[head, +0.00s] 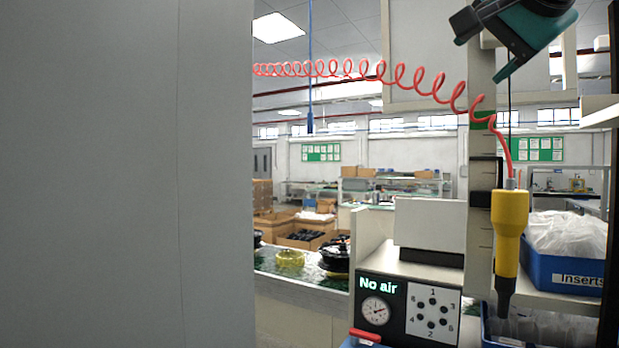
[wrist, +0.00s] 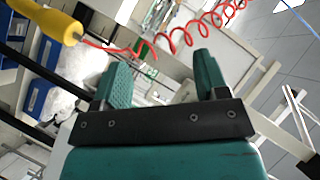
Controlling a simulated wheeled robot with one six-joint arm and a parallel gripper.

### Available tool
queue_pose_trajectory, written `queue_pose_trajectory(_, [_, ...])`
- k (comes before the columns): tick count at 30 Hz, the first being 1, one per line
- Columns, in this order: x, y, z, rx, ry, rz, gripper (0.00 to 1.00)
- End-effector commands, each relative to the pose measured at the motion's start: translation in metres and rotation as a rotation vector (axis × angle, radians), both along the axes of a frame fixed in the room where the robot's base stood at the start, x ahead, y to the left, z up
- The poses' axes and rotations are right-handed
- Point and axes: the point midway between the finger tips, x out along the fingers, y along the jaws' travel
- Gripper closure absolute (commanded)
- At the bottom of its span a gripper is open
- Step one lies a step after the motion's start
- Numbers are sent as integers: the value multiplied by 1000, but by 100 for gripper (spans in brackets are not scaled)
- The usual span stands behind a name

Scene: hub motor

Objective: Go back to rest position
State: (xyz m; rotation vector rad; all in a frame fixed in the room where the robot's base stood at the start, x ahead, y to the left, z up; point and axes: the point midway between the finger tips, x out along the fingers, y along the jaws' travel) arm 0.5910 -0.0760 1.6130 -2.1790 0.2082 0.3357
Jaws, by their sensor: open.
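My gripper shows at the top right of the head view (head: 485,45), raised above the bench and tilted. In the wrist view my gripper (wrist: 160,80) has its two green fingers spread wide apart with nothing between them. A yellow pneumatic screwdriver (head: 510,235) hangs upright on a red coiled hose (head: 400,75), below my gripper and apart from it. The screwdriver also shows at the upper left of the wrist view (wrist: 55,25). A control box (head: 408,310) reads "No air" beside a gauge and a numbered panel with several dots.
A large grey panel (head: 125,175) fills the left of the head view. A blue bin labelled Inserts (head: 563,273) holds clear bags at the right. Black and yellow parts (head: 290,258) stand on a green-topped bench in the middle. Shelves and cartons are farther back.

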Motion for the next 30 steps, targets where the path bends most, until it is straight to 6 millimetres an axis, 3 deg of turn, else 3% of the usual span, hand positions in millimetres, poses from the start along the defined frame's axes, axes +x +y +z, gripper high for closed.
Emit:
queue_pose_trajectory(1, [8, 15, -40, -109, 87, 82, 33])
queue_pose_trajectory(3, [12, 36, -92, -247, 192, 213, 33])
queue_pose_trajectory(7, [-2, 68, -191, -456, 374, 482, 33])
queue_pose_trajectory(12, [-58, 98, -311, -630, 569, 875, 33])
queue_pose_trajectory(15, [-103, 109, -365, -675, 645, 1099, 33])
queue_pose_trajectory(18, [-144, 116, -400, -686, 689, 1280, 33])
queue_pose_trajectory(21, [-174, 120, -420, -680, 708, 1401, 33])
queue_pose_trajectory(25, [-191, 122, -429, -674, 714, 1470, 33])
queue_pose_trajectory(30, [-192, 122, -430, -674, 714, 1476, 33])
